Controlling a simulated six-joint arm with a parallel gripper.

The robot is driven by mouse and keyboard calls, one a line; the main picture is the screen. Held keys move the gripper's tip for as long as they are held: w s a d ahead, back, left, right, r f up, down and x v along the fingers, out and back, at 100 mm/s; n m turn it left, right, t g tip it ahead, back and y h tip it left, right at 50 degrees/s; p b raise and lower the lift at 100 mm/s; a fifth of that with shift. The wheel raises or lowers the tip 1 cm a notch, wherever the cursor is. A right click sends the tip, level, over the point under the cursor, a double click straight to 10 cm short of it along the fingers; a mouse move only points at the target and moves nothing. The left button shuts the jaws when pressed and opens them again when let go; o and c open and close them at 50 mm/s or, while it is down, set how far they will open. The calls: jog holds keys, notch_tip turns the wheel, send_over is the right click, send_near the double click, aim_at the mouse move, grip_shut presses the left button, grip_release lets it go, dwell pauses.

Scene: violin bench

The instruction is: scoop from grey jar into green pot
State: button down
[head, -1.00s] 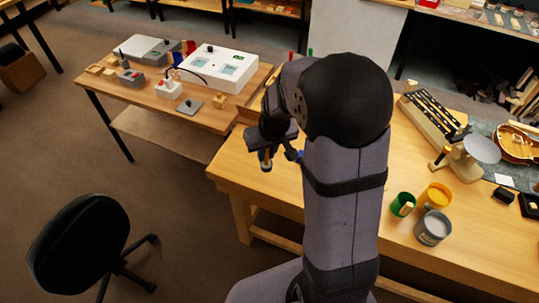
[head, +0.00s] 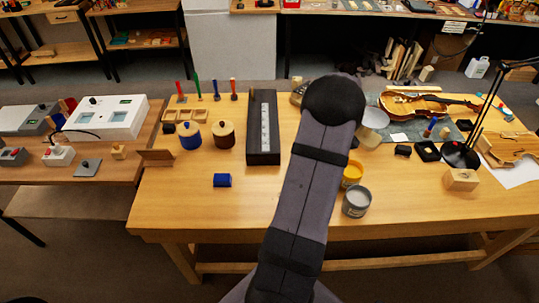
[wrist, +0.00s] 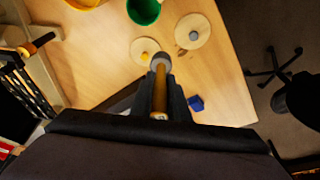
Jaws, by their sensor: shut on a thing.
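In the wrist view my gripper (wrist: 161,76) is shut on the wooden handle of a scoop (wrist: 160,88), whose grey end (wrist: 160,61) points ahead over the table. The green pot (wrist: 145,10) is ahead of the scoop at the top edge, apart from it. It is hidden behind my arm in the head view, as is my gripper. The grey jar (head: 357,201) stands open near the table's front, right of my arm, with grey contents. I cannot tell what the scoop holds.
A yellow pot (head: 352,173) stands behind the grey jar. Wooden lids with a yellow knob (wrist: 144,51) and grey knob (wrist: 193,32) lie near the scoop. A blue block (head: 222,180), lidded blue jar (head: 190,135) and brown jar (head: 223,134) stand left. The front left table is clear.

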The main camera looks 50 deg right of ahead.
jog(key=s+d+f, duration=0.1)
jog(key=s+d, duration=0.4)
jog(key=s, duration=0.2)
jog(key=shift+s+d, duration=0.15)
jog(key=shift+s, duration=0.2)
jog(key=shift+f, duration=0.1)
jog(key=w+a+f+n+g+h+b, duration=0.1)
jog(key=w+a+f+g+h+b, duration=0.1)
jog(key=g+b, duration=0.6)
jog(key=shift+w+f+g+h+b, duration=0.4)
jog(key=shift+w+f+h, duration=0.45)
jog(key=shift+f+h, duration=0.7)
jog(key=shift+f, duration=0.2)
jog(key=shift+r+y, duration=0.1)
jog(key=shift+y, duration=0.15)
